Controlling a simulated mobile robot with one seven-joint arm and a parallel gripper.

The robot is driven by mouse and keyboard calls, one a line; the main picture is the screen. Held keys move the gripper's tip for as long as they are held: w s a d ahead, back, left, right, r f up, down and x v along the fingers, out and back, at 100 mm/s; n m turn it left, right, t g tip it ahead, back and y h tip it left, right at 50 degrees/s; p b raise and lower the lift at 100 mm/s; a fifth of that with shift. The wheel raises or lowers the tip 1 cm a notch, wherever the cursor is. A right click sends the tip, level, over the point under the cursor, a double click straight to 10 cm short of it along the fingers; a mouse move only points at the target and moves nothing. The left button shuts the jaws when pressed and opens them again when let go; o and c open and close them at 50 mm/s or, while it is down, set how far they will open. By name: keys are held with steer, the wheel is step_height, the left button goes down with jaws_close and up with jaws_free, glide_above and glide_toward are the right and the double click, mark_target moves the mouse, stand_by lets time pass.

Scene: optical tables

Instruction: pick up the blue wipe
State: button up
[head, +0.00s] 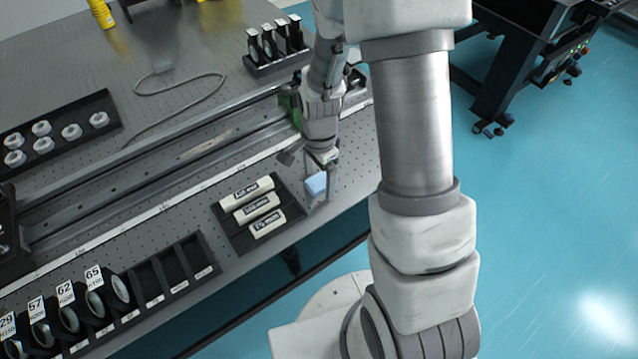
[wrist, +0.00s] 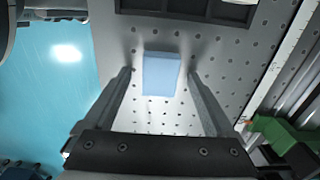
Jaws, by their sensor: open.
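The blue wipe (head: 316,184) is a small pale blue block-like piece on the perforated grey table top, near the table's edge. In the wrist view the blue wipe (wrist: 161,74) lies ahead of my gripper (wrist: 160,82), centred between the two fingers. The fingers are spread wide, with a gap on each side of the wipe. In the head view my gripper (head: 318,166) is just above and behind the wipe. The fingertips are small there, and whether they touch the table cannot be told.
A black tray with several labelled white rolls (head: 258,208) stands just left of the wipe. A rail (head: 190,150) runs along the table (head: 350,185). A black rack (head: 277,50) and a green part (wrist: 285,132) are nearby. The table's edge is close, with blue floor beyond.

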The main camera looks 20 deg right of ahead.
mark_target(319, 181)
steer(key=c, duration=1.4)
steer(key=shift+r, duration=0.1)
steer(key=shift+r, duration=0.55)
step_height(319, 181, up, 3)
steer(key=shift+f+p, duration=0.1)
steer(key=shift+p, duration=0.35)
steer(key=s+d+r+p, duration=0.1)
steer(key=s+d+r, duration=0.5)
steer(key=d, duration=0.3)
steer(key=shift+s+d+r, duration=0.25)
steer(key=shift+d+r, duration=0.1)
steer(key=shift+r, duration=0.1)
